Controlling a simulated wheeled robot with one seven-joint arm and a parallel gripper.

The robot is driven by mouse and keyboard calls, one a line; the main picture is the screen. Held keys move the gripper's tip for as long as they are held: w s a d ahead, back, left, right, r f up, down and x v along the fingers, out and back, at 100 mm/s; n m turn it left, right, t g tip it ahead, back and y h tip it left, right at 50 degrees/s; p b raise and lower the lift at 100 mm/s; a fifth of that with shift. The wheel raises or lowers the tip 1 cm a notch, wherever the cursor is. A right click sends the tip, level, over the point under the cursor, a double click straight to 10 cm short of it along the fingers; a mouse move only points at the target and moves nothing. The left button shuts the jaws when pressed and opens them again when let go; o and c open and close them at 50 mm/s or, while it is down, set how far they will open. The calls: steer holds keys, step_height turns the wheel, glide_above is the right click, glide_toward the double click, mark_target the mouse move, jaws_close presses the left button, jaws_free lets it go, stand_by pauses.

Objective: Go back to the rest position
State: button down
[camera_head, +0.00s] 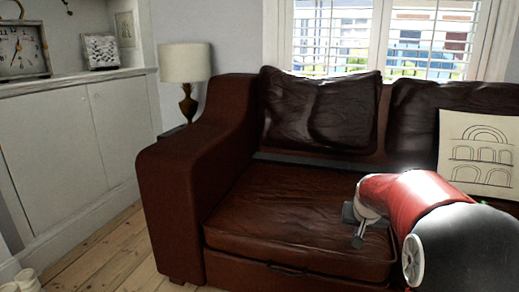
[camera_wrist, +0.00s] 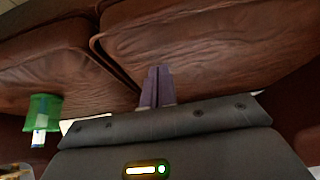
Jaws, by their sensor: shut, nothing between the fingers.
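My gripper (camera_head: 358,238) is in front of the brown leather sofa's seat (camera_head: 290,215) in the head view, at the end of my red and dark arm. In the wrist view its two fingers (camera_wrist: 157,75) are together with nothing between them. They point toward the sofa's brown leather (camera_wrist: 205,50); I cannot tell whether they touch it. Much of the sofa's right side is hidden behind my arm in the head view.
A green object with a pale label (camera_wrist: 42,110) shows at the left of the wrist view. A lamp (camera_head: 186,70) stands beyond the sofa's left arm. A white cabinet (camera_head: 60,140) lines the left wall. Bare floorboards (camera_head: 115,255) lie between cabinet and sofa.

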steer(key=s+a+r+n+p, duration=0.1)
steer(key=s+a+r+p, duration=0.3)
steer(key=s, duration=0.6)
steer(key=s+a+r+n+y+p, duration=0.1)
steer(key=s+a+r+p, duration=0.2)
steer(key=s+r, duration=0.3)
steer(key=s+a+r+n+y+p, duration=0.1)
steer(key=s+a+r+p, duration=0.3)
steer(key=s, duration=1.1)
steer(key=shift+s+a+r+n+p, duration=0.15)
steer(key=shift+a+r+n+p, duration=0.2)
steer(key=shift+a, duration=0.5)
